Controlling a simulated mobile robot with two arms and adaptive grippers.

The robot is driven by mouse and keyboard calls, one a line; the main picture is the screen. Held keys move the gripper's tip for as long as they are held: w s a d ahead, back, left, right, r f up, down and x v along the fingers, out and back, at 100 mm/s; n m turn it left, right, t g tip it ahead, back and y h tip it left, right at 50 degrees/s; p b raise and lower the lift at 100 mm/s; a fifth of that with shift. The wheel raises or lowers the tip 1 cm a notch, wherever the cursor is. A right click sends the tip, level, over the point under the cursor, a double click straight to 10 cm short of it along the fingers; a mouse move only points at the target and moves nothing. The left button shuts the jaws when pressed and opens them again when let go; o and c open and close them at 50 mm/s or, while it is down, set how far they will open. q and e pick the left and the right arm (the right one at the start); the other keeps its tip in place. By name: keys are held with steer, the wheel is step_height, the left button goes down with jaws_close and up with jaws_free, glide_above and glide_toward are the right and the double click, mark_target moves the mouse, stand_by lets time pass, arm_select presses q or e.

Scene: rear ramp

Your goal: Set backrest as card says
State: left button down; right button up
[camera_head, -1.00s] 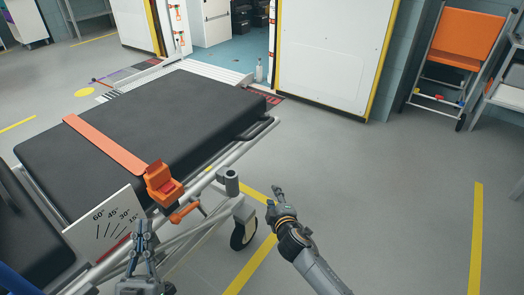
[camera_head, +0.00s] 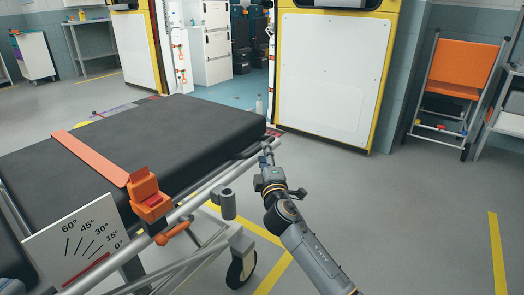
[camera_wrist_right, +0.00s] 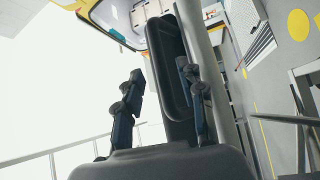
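The stretcher has a black mattress (camera_head: 150,140) with an orange strap and buckle (camera_head: 147,190). A white angle scale (camera_head: 80,235) at its near side is marked 60°, 45°, 30°, 15° and 0°, with a red bar near 0°. An orange handle (camera_head: 173,232) sits below the buckle. My right gripper (camera_head: 266,155) is at the mattress's right end, by the side rail. In the right wrist view its fingers (camera_wrist_right: 162,100) are apart, with a black loop handle (camera_wrist_right: 178,85) between or just beyond them; contact is unclear. I see no instruction card. My left gripper is out of view.
A stretcher wheel (camera_head: 241,268) stands below the rail. A folded orange chair (camera_head: 463,65) and a white panel with yellow edges (camera_head: 328,80) stand at the back. The grey floor (camera_head: 400,220) on the right is clear, with yellow lines.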

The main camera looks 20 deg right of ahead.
steer(key=shift+w+d+r+b, duration=0.1)
steer(key=shift+w+b, duration=0.15)
steer(key=shift+w, duration=0.6)
steer(key=shift+w+d+r+b, duration=0.1)
steer(key=shift+w+r+b, duration=0.1)
steer(key=shift+w, duration=0.65)
steer(key=shift+w+d+r+b, duration=0.1)
steer(key=shift+w+b, duration=0.15)
steer(key=shift+w, duration=0.6)
steer(key=shift+c, duration=0.4)
jaws_close()
